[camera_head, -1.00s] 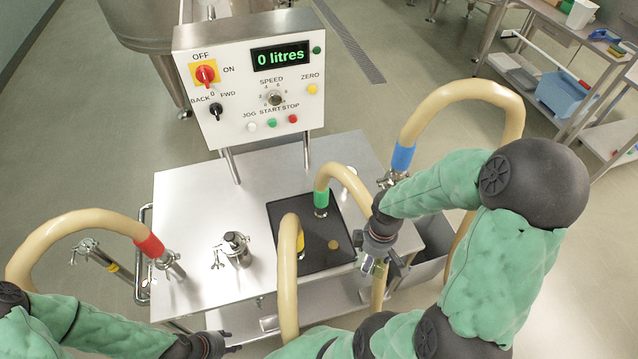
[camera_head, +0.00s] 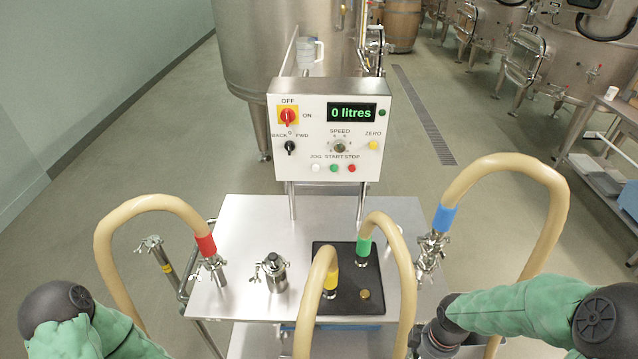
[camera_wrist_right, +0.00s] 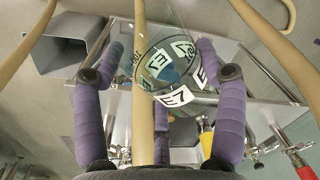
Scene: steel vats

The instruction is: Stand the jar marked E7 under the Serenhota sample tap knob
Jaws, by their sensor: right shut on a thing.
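The jar marked E7 (camera_wrist_right: 158,65) is clear glass with black-on-white E7 labels. In the head view my right gripper (camera_head: 432,340) is low at the bottom edge, by the trolley's right side; the jar is not clearly visible there. My left arm shows at the lower left, but its gripper is out of frame. A large steel vat (camera_head: 245,60) stands behind the pump panel, with fittings (camera_head: 374,45) on its right side; no Serenhota label is readable.
A steel pump trolley (camera_head: 235,235) with beige hoses (camera_head: 125,215) stands directly ahead. Its control panel (camera_head: 330,130) reads 0 litres. A clear jug (camera_head: 310,52) is behind the panel. Open floor (camera_head: 470,130) with a drain grate (camera_head: 425,115) lies right of it; a bench is at far right.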

